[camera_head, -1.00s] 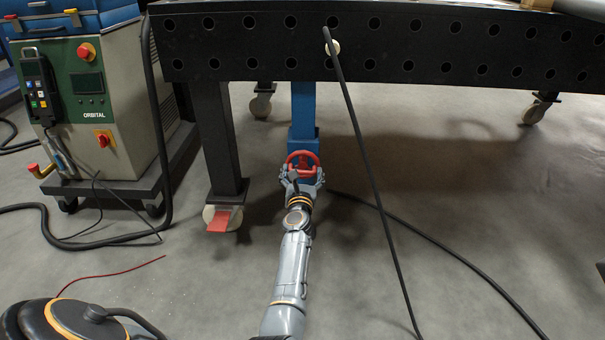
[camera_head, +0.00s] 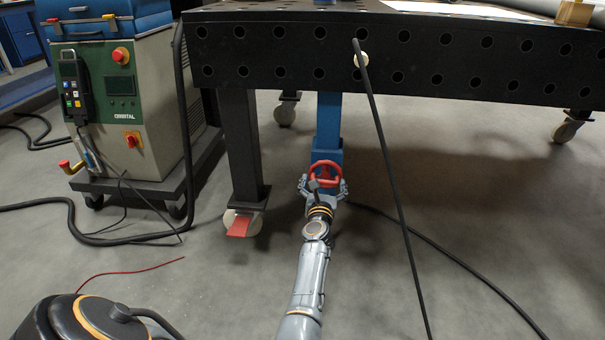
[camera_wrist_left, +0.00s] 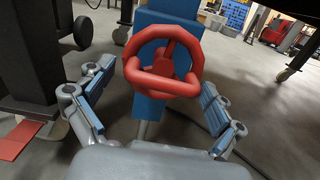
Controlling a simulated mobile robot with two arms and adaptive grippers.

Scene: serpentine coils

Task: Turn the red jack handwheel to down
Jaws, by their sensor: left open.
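The red jack handwheel (camera_head: 325,172) sits on the front of the blue jack post (camera_head: 328,125) under the table's near edge. In the left wrist view the red handwheel (camera_wrist_left: 163,62) fills the upper middle, facing me, with the blue post (camera_wrist_left: 150,108) behind it. My left gripper (camera_head: 321,186) is at the handwheel. In the left wrist view its two fingers (camera_wrist_left: 158,97) are spread wide, one on each side of the wheel's lower part, with visible gaps to the rim. My right gripper does not show.
A black perforated table (camera_head: 290,72) stands above the jack. Its black leg (camera_head: 243,145) and caster with a red pedal (camera_head: 240,226) are left of my arm. A dark cable (camera_head: 385,165) hangs to the right. A green welding machine (camera_head: 140,100) stands at left.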

